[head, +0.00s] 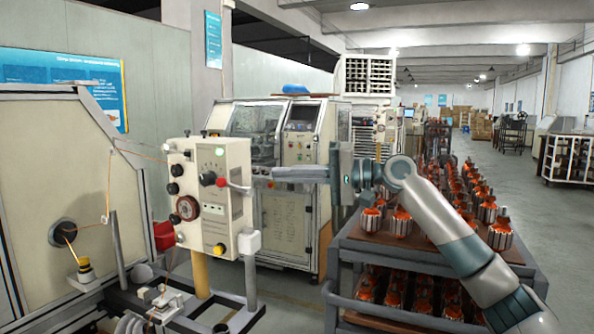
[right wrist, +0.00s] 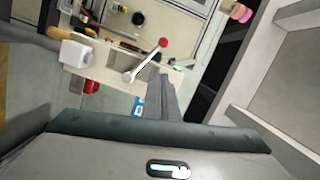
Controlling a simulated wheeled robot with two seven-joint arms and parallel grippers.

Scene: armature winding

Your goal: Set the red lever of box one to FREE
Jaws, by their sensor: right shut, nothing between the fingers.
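A cream control box (head: 208,165) stands on a post at the left in the head view, with black knobs and a dial on its front. Its lever has a red knob (head: 221,182) that sticks out past the front, with a pale rod running back to the box's right side. In the right wrist view the red-tipped lever (right wrist: 146,60) slants up and right from its round pivot. My right gripper (head: 254,175) is shut and empty, its tips beside the box's right side, close to the lever. Contact cannot be told. Lever markings are unreadable. My left gripper is out of view.
A cart (head: 425,257) loaded with copper-wound armatures stands right of the box, below my right arm. A large cream panel (head: 55,185) with a wire spool is at the left. Machine cabinets (head: 290,150) stand behind. The aisle at the far right is open.

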